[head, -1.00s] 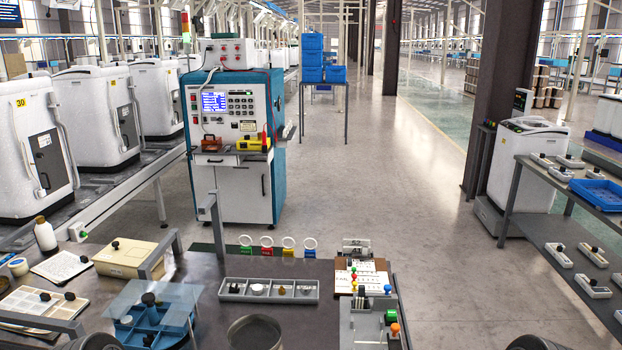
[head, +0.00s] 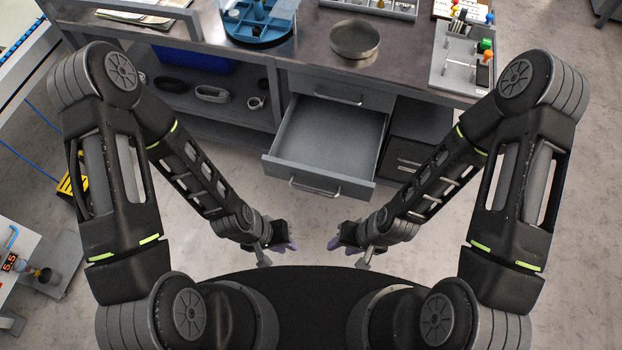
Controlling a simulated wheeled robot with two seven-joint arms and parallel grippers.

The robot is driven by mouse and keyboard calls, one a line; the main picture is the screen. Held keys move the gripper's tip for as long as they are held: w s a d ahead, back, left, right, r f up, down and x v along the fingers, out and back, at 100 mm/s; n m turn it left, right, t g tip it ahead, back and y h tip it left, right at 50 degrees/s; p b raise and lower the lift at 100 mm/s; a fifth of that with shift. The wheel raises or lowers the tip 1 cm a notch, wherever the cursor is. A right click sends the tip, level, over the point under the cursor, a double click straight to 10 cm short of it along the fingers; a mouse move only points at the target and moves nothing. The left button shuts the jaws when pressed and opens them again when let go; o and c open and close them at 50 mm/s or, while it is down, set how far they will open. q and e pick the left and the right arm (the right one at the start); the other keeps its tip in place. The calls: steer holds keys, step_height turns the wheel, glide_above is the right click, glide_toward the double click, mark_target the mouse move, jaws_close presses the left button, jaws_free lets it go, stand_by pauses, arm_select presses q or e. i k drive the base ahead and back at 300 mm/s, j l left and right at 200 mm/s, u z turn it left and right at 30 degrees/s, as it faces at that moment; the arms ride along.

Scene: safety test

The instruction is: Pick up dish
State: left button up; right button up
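A round, shallow grey metal dish (head: 355,40) rests on the dark workbench top (head: 410,62), near its front edge in the head view. It looks empty. My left gripper (head: 279,246) hangs low in front of the bench, below the open drawer in the picture and well apart from the dish. My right gripper (head: 346,246) hangs just to the right of it, also apart from the dish. Both grippers are small and partly hidden by their own links, so their finger openings are unclear. Nothing held shows at either one.
An empty grey drawer (head: 330,135) stands pulled out below the dish. A blue round organizer (head: 258,22) is left of the dish, and a grey fixture with coloured knobs (head: 464,55) is right. A shelf (head: 225,118) holds rings and a blue bin (head: 200,78).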

mark_target(352, 39)
steer(key=j+z, duration=0.1)
steer(key=z, duration=0.3)
steer(key=i+j+z, duration=0.1)
steer(key=z, duration=0.35)
steer(key=j+z, duration=0.15)
steer(key=z, duration=0.25)
steer(key=j+z, duration=0.1)
steer(key=z, duration=0.3)
steer(key=j+z, duration=0.1)
steer(key=z, duration=0.35)
steer(key=k+j+z, duration=0.3)
steer(key=j, duration=0.2)
steer(key=k+j+z, duration=0.25)
steer(key=j, duration=0.25)
steer(key=k+j+z, duration=0.3)
steer(key=j, duration=0.15)
steer(key=k+j, duration=0.4)
steer(key=j, duration=0.15)
